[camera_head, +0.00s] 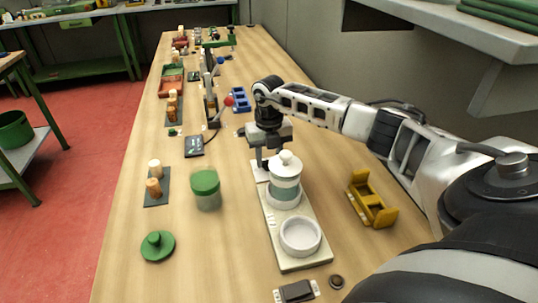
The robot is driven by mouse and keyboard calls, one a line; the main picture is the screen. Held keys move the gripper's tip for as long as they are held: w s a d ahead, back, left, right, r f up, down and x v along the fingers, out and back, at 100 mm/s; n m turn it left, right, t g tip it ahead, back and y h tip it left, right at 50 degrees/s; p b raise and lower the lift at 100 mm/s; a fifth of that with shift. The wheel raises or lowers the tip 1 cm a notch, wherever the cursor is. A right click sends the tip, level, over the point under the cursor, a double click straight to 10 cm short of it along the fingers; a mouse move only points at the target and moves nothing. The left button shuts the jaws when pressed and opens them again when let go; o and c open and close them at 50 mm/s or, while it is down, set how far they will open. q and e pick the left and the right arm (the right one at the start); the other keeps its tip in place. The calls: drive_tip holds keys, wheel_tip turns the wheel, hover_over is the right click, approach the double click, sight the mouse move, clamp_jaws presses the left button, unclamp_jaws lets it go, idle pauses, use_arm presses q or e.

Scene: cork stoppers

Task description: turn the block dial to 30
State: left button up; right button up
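I cannot tell for sure which thing is the block dial, and no number 30 is readable. A pale board (280,253) carries a white and teal jar-like body (285,181) with a round white knob (286,158) on top, and a white round dish (300,236) at its near end. My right arm reaches in from the right. My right gripper (266,158) points down at the far end of this board, just behind the jar-like body. Its fingers are mostly hidden, so I cannot tell whether they are open. My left gripper is not in view.
A green-lidded jar (205,188), a green lid (157,246) and a dark mat (151,199) with corks stand on the left. A dark display box (194,146) lies beyond. A yellow cradle (371,199) is on the right. A small dark knob (336,282) sits at the front.

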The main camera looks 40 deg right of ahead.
drive_tip(key=shift+w+r, duration=0.1)
idle(0.3)
drive_tip(key=o, duration=1)
wheel_tip(320, 180, up, 16)
drive_tip(key=b, duration=0.1)
drive_tip(key=shift+b, duration=0.4)
